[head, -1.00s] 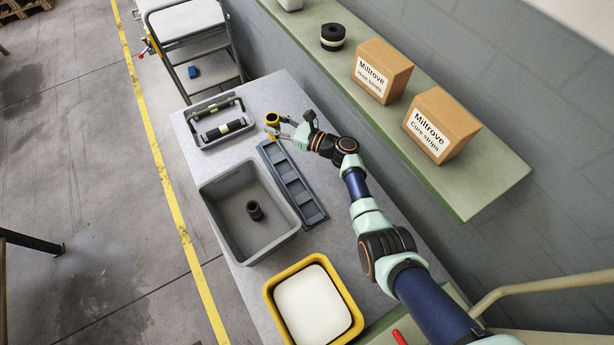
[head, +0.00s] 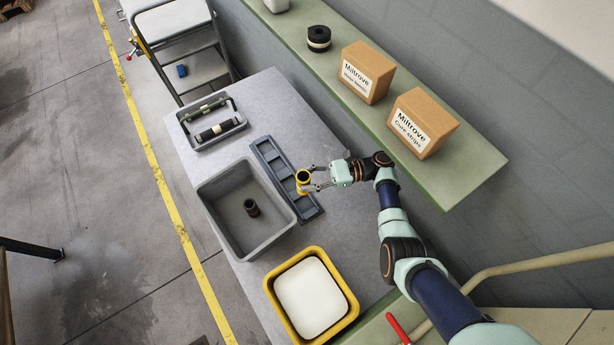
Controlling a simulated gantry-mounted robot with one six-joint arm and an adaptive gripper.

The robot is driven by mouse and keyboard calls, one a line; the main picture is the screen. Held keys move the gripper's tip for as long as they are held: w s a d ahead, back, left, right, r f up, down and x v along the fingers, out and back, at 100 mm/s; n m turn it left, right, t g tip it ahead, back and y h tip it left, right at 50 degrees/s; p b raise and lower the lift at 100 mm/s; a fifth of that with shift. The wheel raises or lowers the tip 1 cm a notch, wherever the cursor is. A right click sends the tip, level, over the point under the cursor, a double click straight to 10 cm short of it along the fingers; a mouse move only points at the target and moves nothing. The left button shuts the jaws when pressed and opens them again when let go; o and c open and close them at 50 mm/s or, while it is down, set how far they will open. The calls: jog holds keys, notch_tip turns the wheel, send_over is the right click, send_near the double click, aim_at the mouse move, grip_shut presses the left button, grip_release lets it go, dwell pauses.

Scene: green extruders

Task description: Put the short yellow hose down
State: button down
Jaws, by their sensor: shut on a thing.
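The short yellow hose (head: 303,176) is a small upright yellow tube with a dark open top. My gripper (head: 306,183) is shut on it, reaching in from the right. The hose shows over the lower right part of the dark grey rack (head: 266,152), which has several compartments in a row. Whether the hose touches the rack or hangs above it I cannot tell. The gripper's fingers partly cover the hose's side.
Left of the rack stands a grey bin (head: 213,207) with a short dark hose (head: 251,207) inside. A grey tray (head: 186,137) with dark rolls is at the back left. A yellow-rimmed tub (head: 349,318) stands in front. Boxes (head: 367,72) sit on the green shelf (head: 464,165).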

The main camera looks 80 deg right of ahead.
notch_tip(320, 180, down, 15)
jog(key=b, duration=1.3)
jog(key=shift+r, duration=0.3)
jog(key=shift+f, duration=0.15)
jog(key=c, duration=0.6)
grip_release()
jog(key=shift+r, duration=0.25)
jog(key=v, duration=0.7)
jog(key=shift+s+d+f, duration=0.1)
jog(key=shift+s, duration=0.15)
